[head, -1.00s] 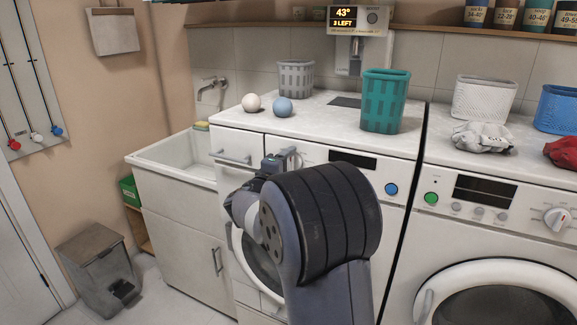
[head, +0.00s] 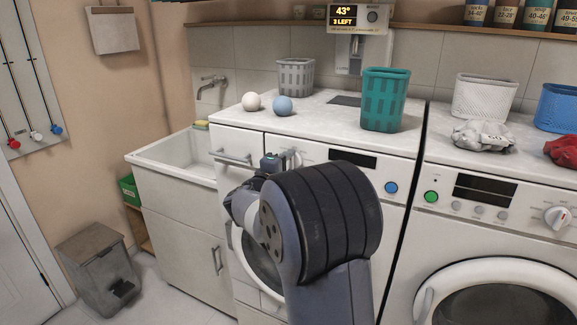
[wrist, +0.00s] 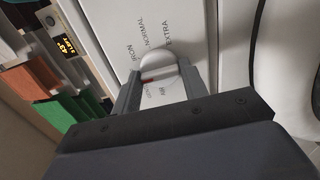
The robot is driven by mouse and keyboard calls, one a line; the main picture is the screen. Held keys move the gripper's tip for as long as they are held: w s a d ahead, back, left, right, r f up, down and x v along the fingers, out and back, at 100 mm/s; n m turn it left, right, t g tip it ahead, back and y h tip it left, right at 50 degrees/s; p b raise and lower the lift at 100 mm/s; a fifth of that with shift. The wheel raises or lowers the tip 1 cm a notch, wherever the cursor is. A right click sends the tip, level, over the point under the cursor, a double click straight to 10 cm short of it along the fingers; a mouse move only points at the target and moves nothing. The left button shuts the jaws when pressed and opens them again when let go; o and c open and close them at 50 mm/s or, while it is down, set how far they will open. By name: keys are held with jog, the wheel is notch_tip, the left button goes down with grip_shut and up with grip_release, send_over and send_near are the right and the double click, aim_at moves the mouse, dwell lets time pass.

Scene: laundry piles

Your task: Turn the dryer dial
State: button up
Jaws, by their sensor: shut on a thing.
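The dryer dial (wrist: 158,66) is a round pale knob on the white dryer panel in the wrist view. The words IRON, NORMAL and EXTRA are printed around it, with AIR and another small label near my fingers. A red mark shows on the left side of the dial. My gripper (wrist: 159,84) has one finger on each side of the dial and is shut on it. In the head view my gripper (head: 279,160) is at the upper front of the dryer (head: 330,184), and my arm hides much of the dryer. The dial itself is mostly hidden there.
A teal basket (head: 385,100), a grey basket (head: 296,75) and two balls, one white (head: 251,102) and one blue (head: 283,106), stand on the dryer top. A washer (head: 500,230) stands to the right. A sink (head: 180,158) is at the left.

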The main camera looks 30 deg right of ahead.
jog(key=n, duration=0.3)
jog(key=shift+b, duration=0.3)
jog(key=shift+n, duration=2.1)
jog(key=o, duration=1)
jog(key=shift+c, duration=0.2)
jog(key=v, duration=1.1)
jog(key=shift+b, duration=0.4)
